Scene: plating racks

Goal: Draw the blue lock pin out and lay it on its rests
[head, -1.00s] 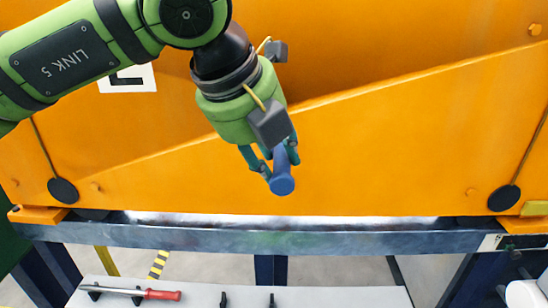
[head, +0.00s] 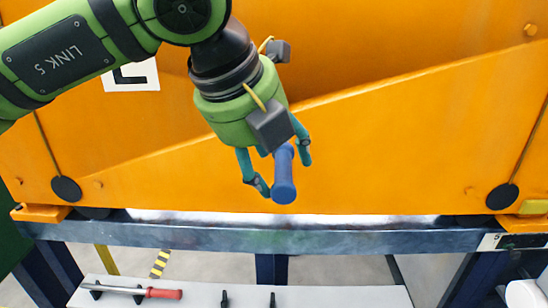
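The blue lock pin (head: 284,181) shows at the front of the orange panel, its round end facing me and slightly down. My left gripper (head: 282,174) reaches it from above. Its teal fingers are spread on either side of the pin, with visible gaps, so it looks open around the pin. The pin's upper end is hidden behind the gripper, and I cannot tell how deep it sits. Two small black rests (head: 224,299) (head: 272,300) stand empty on the pale shelf below. My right gripper is not in view.
The orange panel (head: 400,150) fills the background above a blue-grey beam (head: 330,240). On the pale shelf (head: 340,297), a red-handled bar (head: 162,293) lies on black supports at the left. A white rounded object (head: 524,294) is at the lower right.

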